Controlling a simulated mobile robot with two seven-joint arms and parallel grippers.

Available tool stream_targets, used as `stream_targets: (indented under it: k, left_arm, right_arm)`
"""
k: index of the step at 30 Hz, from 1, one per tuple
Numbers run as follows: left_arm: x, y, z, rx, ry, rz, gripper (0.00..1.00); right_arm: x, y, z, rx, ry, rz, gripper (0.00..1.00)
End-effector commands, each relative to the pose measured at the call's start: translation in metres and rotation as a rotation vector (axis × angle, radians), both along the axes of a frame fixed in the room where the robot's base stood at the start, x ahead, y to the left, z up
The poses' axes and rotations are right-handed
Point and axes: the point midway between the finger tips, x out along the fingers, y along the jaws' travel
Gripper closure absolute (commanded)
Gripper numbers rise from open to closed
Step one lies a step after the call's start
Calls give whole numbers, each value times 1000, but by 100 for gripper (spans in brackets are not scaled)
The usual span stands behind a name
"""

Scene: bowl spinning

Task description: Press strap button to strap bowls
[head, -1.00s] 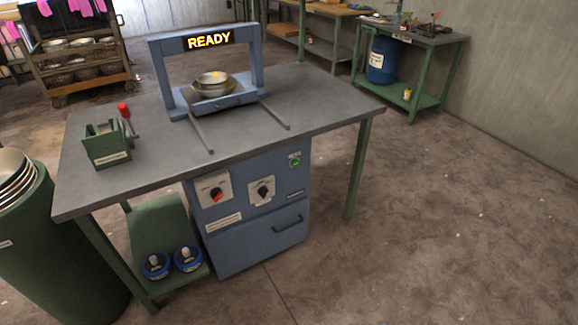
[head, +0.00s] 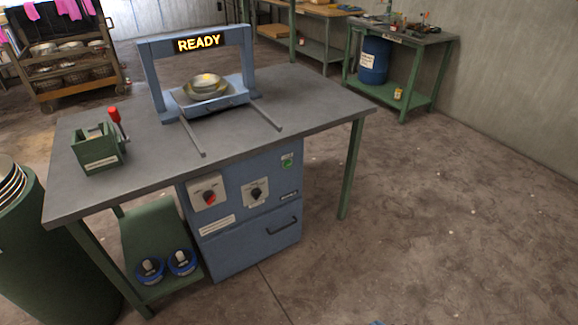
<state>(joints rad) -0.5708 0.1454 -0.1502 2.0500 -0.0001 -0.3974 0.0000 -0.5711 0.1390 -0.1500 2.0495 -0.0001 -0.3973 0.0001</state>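The strapping machine's blue frame (head: 247,62) stands on the grey table and its lit sign (head: 198,43) reads READY. Stacked metal bowls (head: 207,84) sit on the blue tray (head: 215,108) under the frame, with a yellow patch on top. On the blue cabinet (head: 245,240) below the tabletop are a red-pointer switch (head: 208,195), a dark knob (head: 256,193) and a small green button (head: 287,160). Neither gripper shows in the head view. A small blue bit shows at the bottom edge, too little to identify.
A green box with a red-topped lever (head: 97,150) stands at the table's left. A green bin (head: 45,250) with bowls is at the left. Blue round items (head: 165,265) lie on the low shelf. The floor (head: 450,230) to the right is clear.

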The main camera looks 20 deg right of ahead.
Motion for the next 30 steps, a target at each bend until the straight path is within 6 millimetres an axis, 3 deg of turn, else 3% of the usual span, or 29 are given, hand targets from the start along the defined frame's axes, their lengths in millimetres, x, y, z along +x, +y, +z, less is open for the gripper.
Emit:
stream_targets:
  k: [30]
  left_arm:
    - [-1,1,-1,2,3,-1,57]
  right_arm:
    - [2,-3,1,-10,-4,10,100]
